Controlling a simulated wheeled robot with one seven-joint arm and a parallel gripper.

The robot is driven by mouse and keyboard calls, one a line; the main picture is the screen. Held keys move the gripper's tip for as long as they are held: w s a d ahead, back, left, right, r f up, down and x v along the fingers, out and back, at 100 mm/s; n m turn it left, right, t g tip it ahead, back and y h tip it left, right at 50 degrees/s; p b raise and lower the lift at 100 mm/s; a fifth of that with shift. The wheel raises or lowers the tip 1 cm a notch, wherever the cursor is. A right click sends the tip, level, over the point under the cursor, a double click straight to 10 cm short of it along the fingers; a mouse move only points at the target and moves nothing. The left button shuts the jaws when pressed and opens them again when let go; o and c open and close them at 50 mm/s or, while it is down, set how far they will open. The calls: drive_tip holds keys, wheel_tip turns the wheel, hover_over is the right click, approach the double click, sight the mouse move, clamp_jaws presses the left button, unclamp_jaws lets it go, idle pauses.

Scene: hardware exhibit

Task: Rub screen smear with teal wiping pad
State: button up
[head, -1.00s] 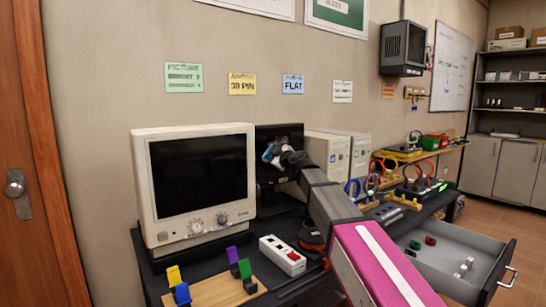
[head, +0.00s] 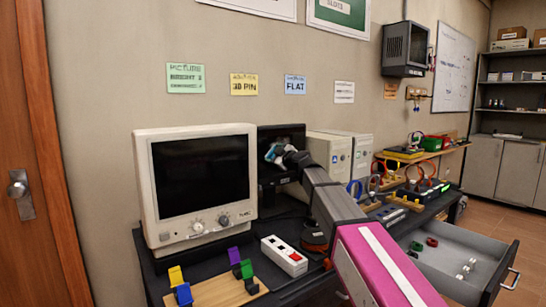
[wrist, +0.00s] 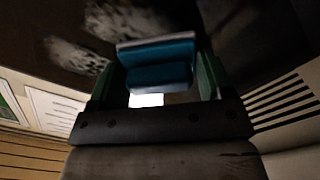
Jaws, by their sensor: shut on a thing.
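The teal wiping pad (wrist: 155,52) is held between the two green-sided fingers of my gripper (wrist: 160,75), which is shut on it. In the head view my gripper (head: 279,153) and the small teal pad (head: 269,152) are in front of the dark flat screen (head: 285,133), behind the beige monitor. In the wrist view the dark screen (wrist: 35,25) fills the top. A pale, patchy smear (wrist: 76,54) shows on it left of the pad, with another whitish patch (wrist: 110,20) above. I cannot tell whether the pad touches the screen.
The bulky beige monitor (head: 142,170) stands close on the left of my gripper. Pale computer cases (head: 330,150) stand on the right. A power strip (head: 283,256) and a wooden board with coloured blocks (head: 225,293) lie in front. A drawer (head: 480,280) is open at right.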

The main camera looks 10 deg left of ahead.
sight(290, 142)
drive_tip(key=shift+w+d, duration=3.3)
drive_tip(key=shift+w, duration=0.6)
drive_tip(key=shift+s+a+r, duration=0.3)
drive_tip(key=shift+s+a, duration=0.5)
drive_tip(key=shift+s, duration=0.2)
drive_tip(key=shift+s+a+r, duration=0.3)
drive_tip(key=shift+s+a, duration=0.55)
drive_tip(key=shift+s, duration=0.15)
drive_tip(key=shift+s+a+r, duration=0.3)
drive_tip(key=shift+s+a, duration=0.5)
drive_tip(key=shift+s, duration=0.2)
drive_tip(key=shift+s+a, duration=1.35)
drive_tip(key=shift+r, duration=0.9)
drive_tip(key=shift+w+d, duration=1.9)
drive_tip(key=shift+w, duration=0.3)
drive_tip(key=shift+w+d, duration=1.9)
drive_tip(key=shift+w, duration=0.25)
drive_tip(key=shift+s+d, duration=0.1)
drive_tip(key=shift+s, duration=0.05)
